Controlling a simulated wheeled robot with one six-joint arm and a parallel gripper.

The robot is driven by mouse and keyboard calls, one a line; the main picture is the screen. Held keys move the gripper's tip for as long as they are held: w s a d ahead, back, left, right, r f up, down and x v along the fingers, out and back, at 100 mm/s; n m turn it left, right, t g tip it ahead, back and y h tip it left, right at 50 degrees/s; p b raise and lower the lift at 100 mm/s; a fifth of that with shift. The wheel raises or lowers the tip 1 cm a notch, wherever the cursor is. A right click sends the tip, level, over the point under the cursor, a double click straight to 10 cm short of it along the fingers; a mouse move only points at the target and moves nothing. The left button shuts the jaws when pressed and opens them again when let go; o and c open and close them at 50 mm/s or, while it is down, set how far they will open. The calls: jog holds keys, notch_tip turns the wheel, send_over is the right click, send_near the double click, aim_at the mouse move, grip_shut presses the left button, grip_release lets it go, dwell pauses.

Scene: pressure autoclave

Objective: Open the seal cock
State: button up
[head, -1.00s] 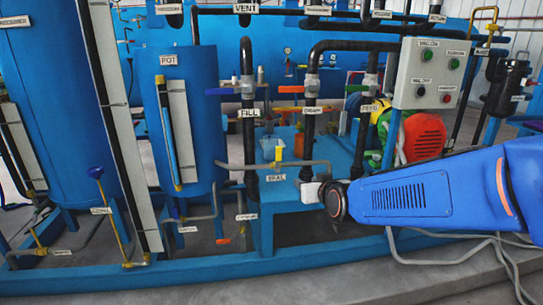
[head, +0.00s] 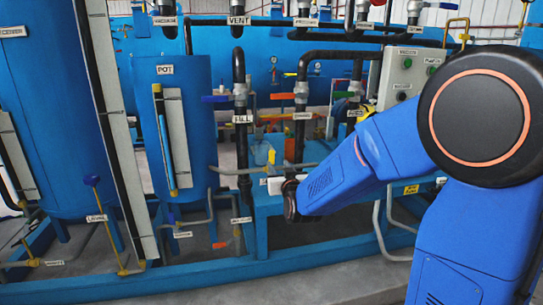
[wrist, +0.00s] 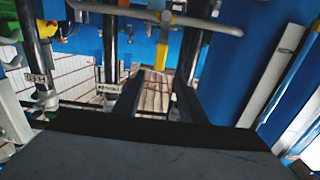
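The seal cock's yellow handle (head: 271,157) stands upright on a thin grey pipe (head: 236,170) above the blue bench. In the wrist view the yellow handle (wrist: 162,55) hangs below the grey pipe (wrist: 150,14), since that view is turned over. My gripper (wrist: 158,80) is open and empty, with its two dark fingers on either side of the handle's line in the picture. Whether the handle is between the fingers or beyond them I cannot tell. In the head view my blue arm reaches to just right of the cock, and the fingers cannot be made out.
Black vertical pipes with a blue-handled valve (head: 216,98) and an orange-handled valve (head: 283,96) stand close behind. The blue pot (head: 200,135) is to the left. A control box (head: 405,75) is behind my arm. Bare floor lies in front of the blue base rail (head: 210,270).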

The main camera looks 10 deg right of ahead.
aim_at(272, 155)
jog(key=w, duration=1.2)
jog(key=shift+s, duration=0.1)
grip_shut()
